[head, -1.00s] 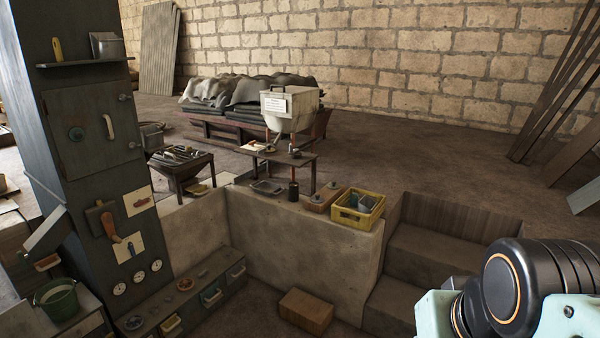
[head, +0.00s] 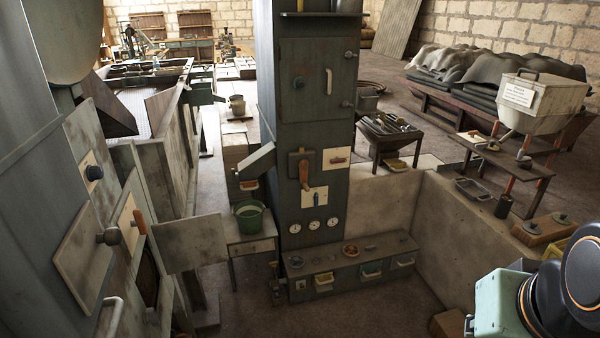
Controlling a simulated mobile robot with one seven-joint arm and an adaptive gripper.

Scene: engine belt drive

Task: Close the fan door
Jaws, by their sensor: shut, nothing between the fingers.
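A grey cabinet (head: 75,130) stands close at the left of the head view. A flat grey metal panel (head: 190,243) stands out from its side like an open door, beside a dark round opening (head: 148,285). I cannot tell for certain that this panel is the fan door. The tall dark cabinet in the middle has a square door (head: 318,92) with a pale handle; it looks shut. Only a part of my arm shows at the lower right; my gripper is out of view.
A bench with a green bucket (head: 250,217) stands behind the panel. A low drawer unit (head: 352,268) sits at the foot of the dark cabinet. A concrete wall (head: 458,238) bounds the sunken floor at right. The floor in the lower middle looks clear.

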